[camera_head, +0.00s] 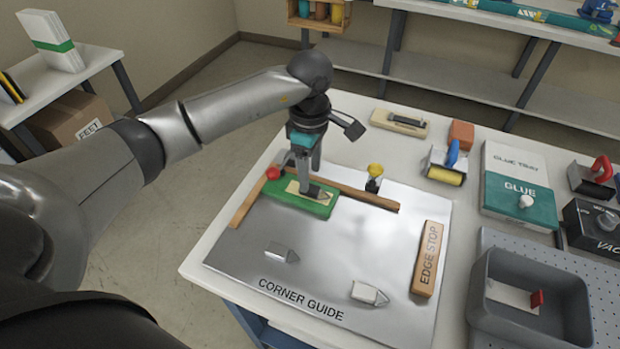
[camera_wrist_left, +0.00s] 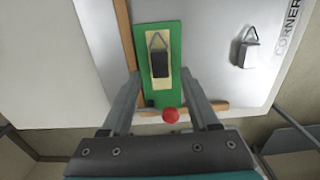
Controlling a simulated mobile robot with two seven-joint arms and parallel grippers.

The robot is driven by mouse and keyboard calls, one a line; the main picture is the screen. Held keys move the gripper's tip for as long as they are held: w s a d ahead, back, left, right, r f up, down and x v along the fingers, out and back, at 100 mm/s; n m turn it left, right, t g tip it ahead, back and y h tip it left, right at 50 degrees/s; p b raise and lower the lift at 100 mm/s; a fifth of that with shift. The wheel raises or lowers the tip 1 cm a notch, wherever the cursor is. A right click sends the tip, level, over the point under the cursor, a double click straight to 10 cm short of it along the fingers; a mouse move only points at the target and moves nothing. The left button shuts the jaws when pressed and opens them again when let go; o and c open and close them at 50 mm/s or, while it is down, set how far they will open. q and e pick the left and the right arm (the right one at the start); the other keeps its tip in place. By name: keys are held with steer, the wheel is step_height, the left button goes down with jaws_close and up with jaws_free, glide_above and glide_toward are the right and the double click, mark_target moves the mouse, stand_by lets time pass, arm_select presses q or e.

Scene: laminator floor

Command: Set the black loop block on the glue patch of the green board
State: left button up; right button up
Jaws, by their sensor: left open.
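The green board (camera_head: 287,201) lies in the corner of the wooden guide strips on the metal plate. In the left wrist view the green board (camera_wrist_left: 149,33) carries a cream glue patch (camera_wrist_left: 159,88). The black loop block (camera_wrist_left: 160,64) lies on that patch, its wire loop pointing away from the gripper. In the head view the black block (camera_head: 325,194) is partly hidden by my left gripper (camera_head: 305,184), which hangs over the board. In the left wrist view my left gripper (camera_wrist_left: 165,80) is open, its fingers apart and clear of the block. My right gripper is not in view.
A red knob (camera_head: 272,173) stands at the board's corner and a yellow knob (camera_head: 375,169) by the back strip. Two pale loop blocks (camera_head: 282,252) (camera_head: 368,293) lie on the plate. The edge stop (camera_head: 428,258) and a grey bin (camera_head: 485,298) are to the right.

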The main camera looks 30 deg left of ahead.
arm_select(q)
step_height(320, 180, up, 8)
steer(key=shift+r, duration=0.2)
